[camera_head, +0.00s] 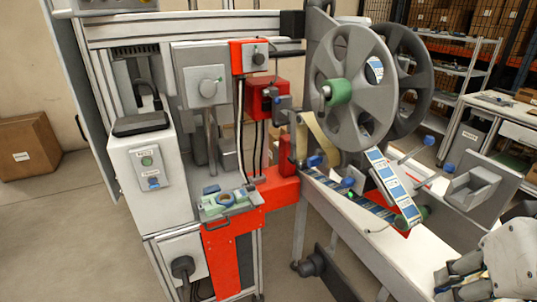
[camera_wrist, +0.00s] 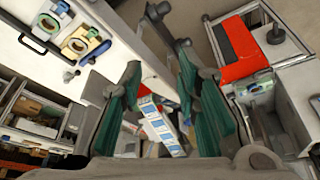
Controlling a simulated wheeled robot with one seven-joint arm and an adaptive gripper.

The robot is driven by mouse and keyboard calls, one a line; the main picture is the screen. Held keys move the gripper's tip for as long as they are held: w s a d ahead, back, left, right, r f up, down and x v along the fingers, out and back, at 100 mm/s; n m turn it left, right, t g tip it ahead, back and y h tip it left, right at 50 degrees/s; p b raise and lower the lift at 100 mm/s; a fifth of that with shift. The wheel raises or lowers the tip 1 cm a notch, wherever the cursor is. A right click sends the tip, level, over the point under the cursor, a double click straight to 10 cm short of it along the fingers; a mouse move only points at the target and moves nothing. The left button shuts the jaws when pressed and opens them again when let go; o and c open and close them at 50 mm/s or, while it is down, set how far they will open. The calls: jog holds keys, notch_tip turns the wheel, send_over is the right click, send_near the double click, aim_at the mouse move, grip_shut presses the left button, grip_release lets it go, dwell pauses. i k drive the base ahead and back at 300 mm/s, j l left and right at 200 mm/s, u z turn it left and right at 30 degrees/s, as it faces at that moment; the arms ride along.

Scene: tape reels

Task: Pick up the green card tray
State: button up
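A pale green tray (camera_head: 228,208) sits on the orange-red ledge of the machine, left of centre in the head view. It has a dark handle at its front and holds tape rolls and small blue pieces. A greenish piece beside the red block at the right of the wrist view (camera_wrist: 262,86) may be the same tray; I cannot tell for sure. My gripper (camera_head: 450,285) is at the lower right of the head view, well apart from the tray. In the wrist view my gripper (camera_wrist: 162,100) has its two green-padded fingers spread, with nothing held between them.
A large grey reel (camera_head: 365,105) and a label strip (camera_head: 393,188) stand between the tray and my gripper's side. A white control box (camera_head: 150,175) is left of the tray. A cardboard box (camera_head: 25,148) lies on the floor. Open floor is at the lower left.

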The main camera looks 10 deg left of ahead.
aim_at(241, 196)
jog(key=i+j, duration=0.95)
jog(key=j, duration=0.15)
